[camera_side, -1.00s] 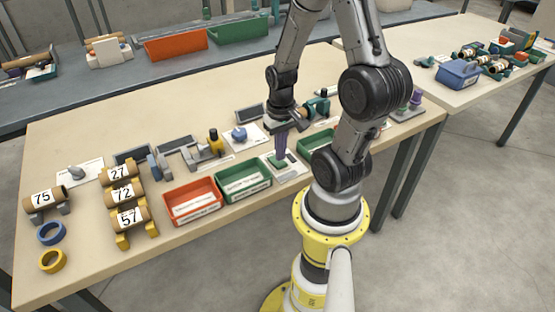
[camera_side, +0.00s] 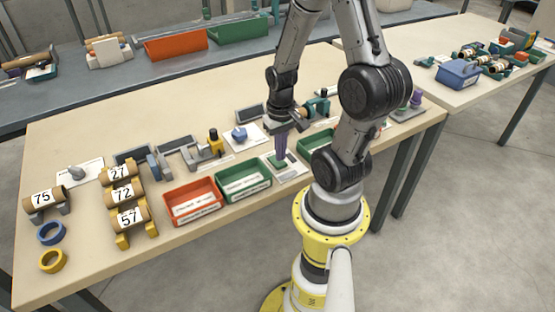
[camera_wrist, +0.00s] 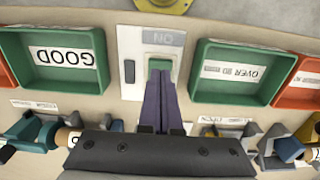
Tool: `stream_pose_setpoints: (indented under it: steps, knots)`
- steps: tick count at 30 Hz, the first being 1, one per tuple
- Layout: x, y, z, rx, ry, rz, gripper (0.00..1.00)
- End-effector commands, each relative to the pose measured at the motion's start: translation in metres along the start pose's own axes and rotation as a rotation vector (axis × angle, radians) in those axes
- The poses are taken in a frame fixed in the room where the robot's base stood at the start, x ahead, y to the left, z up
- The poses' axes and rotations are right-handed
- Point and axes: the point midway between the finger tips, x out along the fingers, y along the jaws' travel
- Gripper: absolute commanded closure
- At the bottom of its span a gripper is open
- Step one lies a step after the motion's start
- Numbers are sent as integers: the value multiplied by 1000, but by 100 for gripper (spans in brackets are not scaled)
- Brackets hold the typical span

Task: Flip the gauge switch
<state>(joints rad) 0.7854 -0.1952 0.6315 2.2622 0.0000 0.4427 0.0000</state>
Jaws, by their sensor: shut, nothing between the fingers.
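The gauge switch is a green block (camera_wrist: 159,65) on a pale plate (camera_wrist: 135,45) marked ON, with a dark strip beside it. In the side view, the green block (camera_side: 277,163) sits at the left part of the white plate (camera_side: 293,175), near the table's front edge. My gripper (camera_wrist: 159,78) has its purple fingers shut and empty, pointing down at the green block. In the side view, the gripper's tips (camera_side: 281,160) are at the block; the fingers hide part of it, and I cannot tell whether they touch.
A green GOOD tray (camera_wrist: 103,40) and another green tray (camera_wrist: 203,50) stand on either side of the plate. In the side view, an orange tray (camera_side: 165,208) stands further left. Fixtures and a blue knob (camera_side: 238,131) stand behind the trays.

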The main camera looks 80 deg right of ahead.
Motion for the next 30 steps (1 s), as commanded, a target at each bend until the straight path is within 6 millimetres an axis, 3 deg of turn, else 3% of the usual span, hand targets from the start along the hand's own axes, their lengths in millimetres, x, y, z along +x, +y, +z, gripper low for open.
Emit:
stream_pose_setpoints:
  steps: [30]
  knots:
    - [14, 0, 0, 0, -1, 0, 100]
